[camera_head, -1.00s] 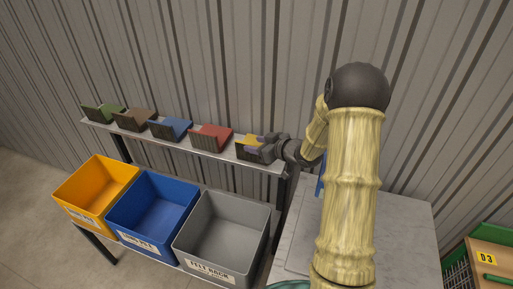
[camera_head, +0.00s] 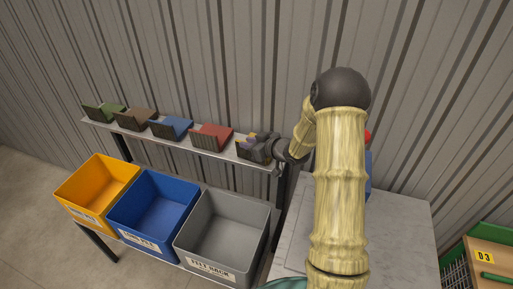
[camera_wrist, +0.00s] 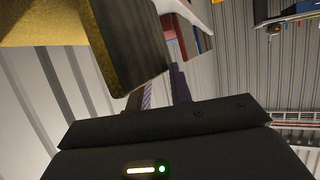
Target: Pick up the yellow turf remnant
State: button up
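The yellow turf remnant (camera_head: 246,137) sits at the right end of the shelf, partly hidden by my gripper (camera_head: 257,144). In the wrist view the yellow turf (camera_wrist: 70,62) fills the upper left, with a dark, ribbed brown slab (camera_wrist: 128,42) along its side. My gripper (camera_wrist: 162,88) shows two fingers apart, reaching toward the slab's near end. The fingertips are partly hidden behind the slab, and I cannot tell whether they touch it.
Red (camera_head: 211,135), blue (camera_head: 170,128), brown (camera_head: 134,119) and green (camera_head: 103,110) remnants stand along the shelf to the left. Orange (camera_head: 97,188), blue (camera_head: 152,210) and grey (camera_head: 222,230) bins stand below. A corrugated wall (camera_head: 200,60) is close behind. A grey table (camera_head: 400,230) lies right.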

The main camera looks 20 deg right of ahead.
grip_shut()
notch_tip(320, 180, up, 10)
dwell(0.6)
dwell(0.5)
